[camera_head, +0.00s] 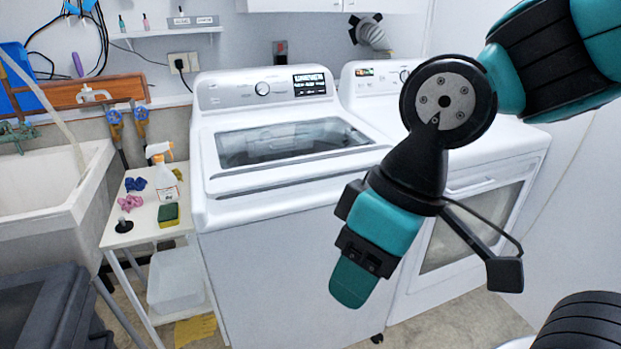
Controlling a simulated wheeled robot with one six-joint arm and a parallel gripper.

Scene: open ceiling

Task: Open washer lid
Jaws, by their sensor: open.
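The white top-loading washer (265,250) stands in the middle of the camera_head view. Its lid (285,143), with a dark glass window in a white frame, lies flat and shut on top. The control panel with a knob and a lit display rises behind the lid. My gripper (352,283), teal and black, hangs in front of the washer's right side, lower than the lid in the picture. It is open, with nothing seen in it. It looks apart from the lid. My arm hides part of the washer's right edge.
A white front-loading machine (475,215) stands at the right, partly behind my arm. Left of the washer is a small white table (145,230) with a spray bottle (165,172) and sponge (168,215). A sink (50,190) is farther left. The lid's top is clear.

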